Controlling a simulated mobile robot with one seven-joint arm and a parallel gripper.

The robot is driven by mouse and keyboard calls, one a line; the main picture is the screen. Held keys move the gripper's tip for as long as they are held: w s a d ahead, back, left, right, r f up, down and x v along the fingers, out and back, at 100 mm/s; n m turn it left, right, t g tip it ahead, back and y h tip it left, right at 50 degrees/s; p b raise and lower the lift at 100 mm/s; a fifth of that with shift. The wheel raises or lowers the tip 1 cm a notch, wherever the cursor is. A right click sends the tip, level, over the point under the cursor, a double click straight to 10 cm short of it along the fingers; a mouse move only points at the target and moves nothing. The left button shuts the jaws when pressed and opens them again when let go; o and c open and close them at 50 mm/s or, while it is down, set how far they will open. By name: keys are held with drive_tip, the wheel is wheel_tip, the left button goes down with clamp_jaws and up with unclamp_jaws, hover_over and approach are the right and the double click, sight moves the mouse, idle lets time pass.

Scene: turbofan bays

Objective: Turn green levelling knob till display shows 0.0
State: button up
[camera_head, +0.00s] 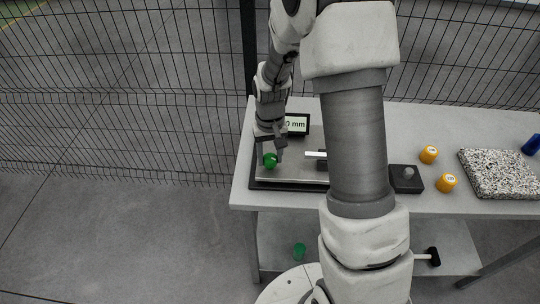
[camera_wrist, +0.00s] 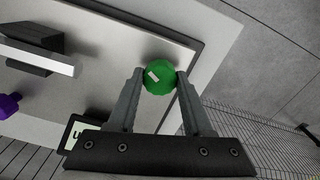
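The green knob (camera_head: 270,161) sits near the left front corner of a flat metal plate (camera_head: 300,172) on the table. In the wrist view the green knob (camera_wrist: 159,78) has a small pale mark on top. My gripper (camera_head: 270,153) points down at it, and in the wrist view the fingertips (camera_wrist: 160,77) meet its two opposite sides. The display (camera_head: 296,124) stands behind the plate. Its visible end reads "0 mm", and my wrist hides the leading characters. Only a corner of the display (camera_wrist: 76,133) shows in the wrist view, with part of a digit.
A black block with a grey bar (camera_wrist: 40,58) stands on the plate beside the knob. A purple object (camera_wrist: 8,105) is at the wrist view's left edge. Yellow-orange pieces (camera_head: 428,155), a black box (camera_head: 406,179) and a speckled slab (camera_head: 498,173) lie right. Mesh fencing (camera_head: 120,90) stands behind.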

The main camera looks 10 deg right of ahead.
sight(270, 157)
drive_tip(key=o, duration=0.4)
drive_tip(key=shift+r, duration=8.75)
drive_tip(key=shift+s+d+r+n+t, duration=0.1)
drive_tip(key=shift+s+r+t, duration=1.05)
drive_tip(key=shift+s, duration=2.3)
drive_tip(key=shift+s+r+n+t, duration=0.1)
drive_tip(key=shift+s+r+t, duration=0.6)
drive_tip(key=shift+s+r, duration=1.8)
drive_tip(key=shift+s+d+r+n+t, duration=0.1)
drive_tip(key=shift+s+r+t, duration=0.6)
drive_tip(key=shift+s, duration=3.65)
